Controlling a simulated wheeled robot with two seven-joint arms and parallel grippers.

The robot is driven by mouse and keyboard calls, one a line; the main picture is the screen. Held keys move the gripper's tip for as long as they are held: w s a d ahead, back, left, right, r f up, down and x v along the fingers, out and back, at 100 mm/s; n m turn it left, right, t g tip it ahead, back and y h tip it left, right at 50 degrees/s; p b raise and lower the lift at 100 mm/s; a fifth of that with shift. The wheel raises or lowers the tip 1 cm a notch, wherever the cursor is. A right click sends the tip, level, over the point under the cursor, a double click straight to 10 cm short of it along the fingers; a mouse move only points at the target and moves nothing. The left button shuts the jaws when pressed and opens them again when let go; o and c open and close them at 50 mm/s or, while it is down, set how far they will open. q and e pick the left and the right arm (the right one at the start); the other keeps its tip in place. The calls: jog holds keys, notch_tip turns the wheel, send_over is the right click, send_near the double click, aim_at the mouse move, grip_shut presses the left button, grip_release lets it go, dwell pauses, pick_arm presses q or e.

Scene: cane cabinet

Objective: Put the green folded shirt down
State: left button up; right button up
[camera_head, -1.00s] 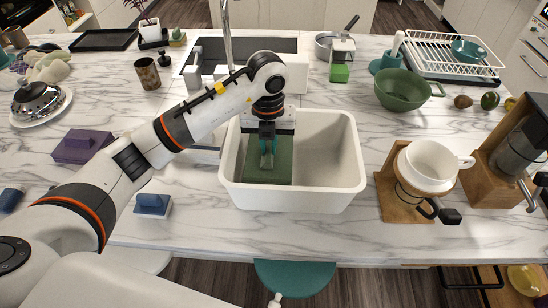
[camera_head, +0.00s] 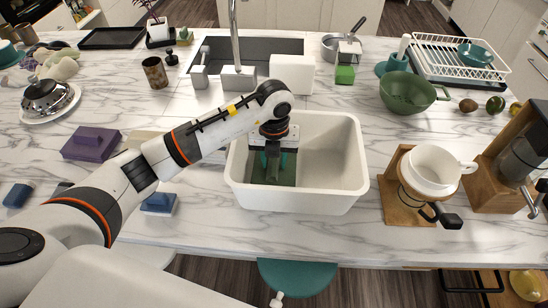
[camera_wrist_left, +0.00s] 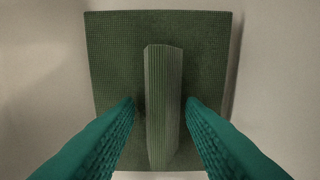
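The green folded shirt (camera_head: 286,178) is in the left part of the white bin (camera_head: 300,200), partly hidden by my left gripper (camera_head: 274,163) in the head view. In the left wrist view the shirt (camera_wrist_left: 110,40) is a dark green square with a raised ridge (camera_wrist_left: 163,100) in its middle. It appears to lie on the bin floor. My left gripper's teal fingers (camera_wrist_left: 160,112) are spread on either side of the ridge, with a gap showing on both sides. My right gripper is not in view.
The bin's walls surround my left gripper; its right half is empty. Left are a purple folded item (camera_head: 90,147) and a blue one (camera_head: 160,202). Right are a wooden stand with a white cup (camera_head: 432,160) and a green bowl (camera_head: 405,92). The sink (camera_head: 270,48) is behind.

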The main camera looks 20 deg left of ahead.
aim_at(274, 162)
pick_arm(q)
jog(key=shift+r, duration=0.45)
notch_tip(274, 162, up, 7)
jog(key=shift+f+b, duration=0.15)
jog(key=shift+b, duration=1.1)
jog(key=shift+r, duration=2.35)
